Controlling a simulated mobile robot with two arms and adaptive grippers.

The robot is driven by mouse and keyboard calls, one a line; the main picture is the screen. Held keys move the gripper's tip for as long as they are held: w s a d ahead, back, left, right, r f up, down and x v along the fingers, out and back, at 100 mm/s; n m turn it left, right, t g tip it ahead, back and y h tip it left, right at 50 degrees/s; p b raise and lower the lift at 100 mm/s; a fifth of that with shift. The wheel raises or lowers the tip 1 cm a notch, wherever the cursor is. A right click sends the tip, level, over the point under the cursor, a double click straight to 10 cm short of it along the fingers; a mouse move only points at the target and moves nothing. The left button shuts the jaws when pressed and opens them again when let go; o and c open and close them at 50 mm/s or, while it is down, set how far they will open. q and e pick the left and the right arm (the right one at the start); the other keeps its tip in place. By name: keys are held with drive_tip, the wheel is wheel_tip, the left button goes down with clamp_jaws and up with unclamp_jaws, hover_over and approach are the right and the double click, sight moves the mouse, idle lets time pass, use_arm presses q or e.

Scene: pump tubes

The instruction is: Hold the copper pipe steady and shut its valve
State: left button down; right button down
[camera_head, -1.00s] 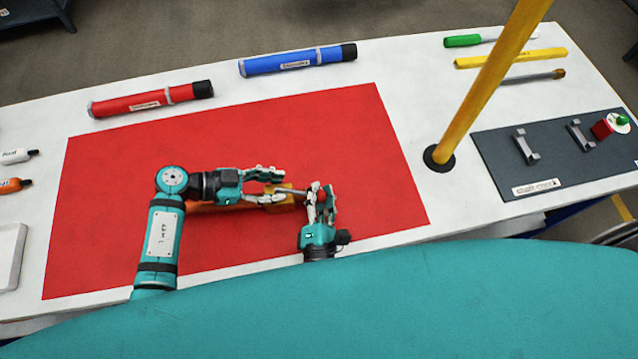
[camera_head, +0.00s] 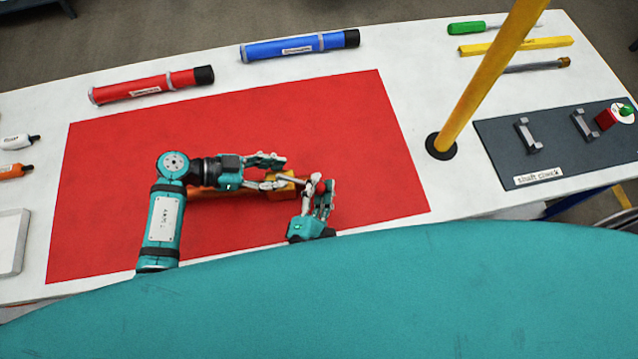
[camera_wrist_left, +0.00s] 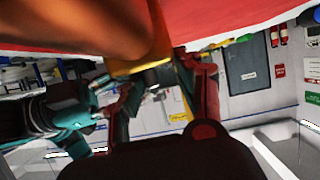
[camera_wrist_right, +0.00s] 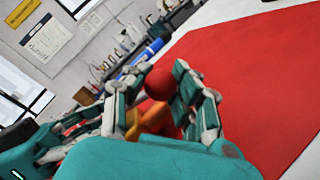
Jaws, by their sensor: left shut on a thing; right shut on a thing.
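The copper pipe (camera_head: 205,192) lies over the red mat, partly hidden under my left arm. Its brass-coloured valve body (camera_head: 287,184) is at the pipe's right end. My left gripper (camera_head: 280,173) is shut on the pipe near the valve. In the left wrist view the pipe (camera_wrist_left: 85,32) passes close to the camera, with the valve body (camera_wrist_left: 142,66) beyond. My right gripper (camera_head: 322,186) stands just right of the valve. The right wrist view shows its fingers around a red ball knob (camera_wrist_right: 159,84), with the orange-brown fitting (camera_wrist_right: 150,118) behind and below. The handle's angle is hidden.
The red mat (camera_head: 375,150) is clear around the arms. A red tube (camera_head: 150,87) and a blue tube (camera_head: 300,47) lie behind it. A yellow post (camera_head: 480,90) rises at right, beside a dark board (camera_head: 550,155) with brackets. A white tray (camera_head: 10,240) is at left.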

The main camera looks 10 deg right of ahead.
drive_tip(key=shift+s+a, duration=0.3)
drive_tip(key=shift+a, duration=0.25)
drive_tip(key=c, duration=1.4)
unclamp_jaws()
drive_tip(key=o, duration=0.5)
drive_tip(key=shift+w+d, duration=0.2)
drive_tip(key=v, duration=1.2)
drive_tip(key=shift+s+d, duration=0.1)
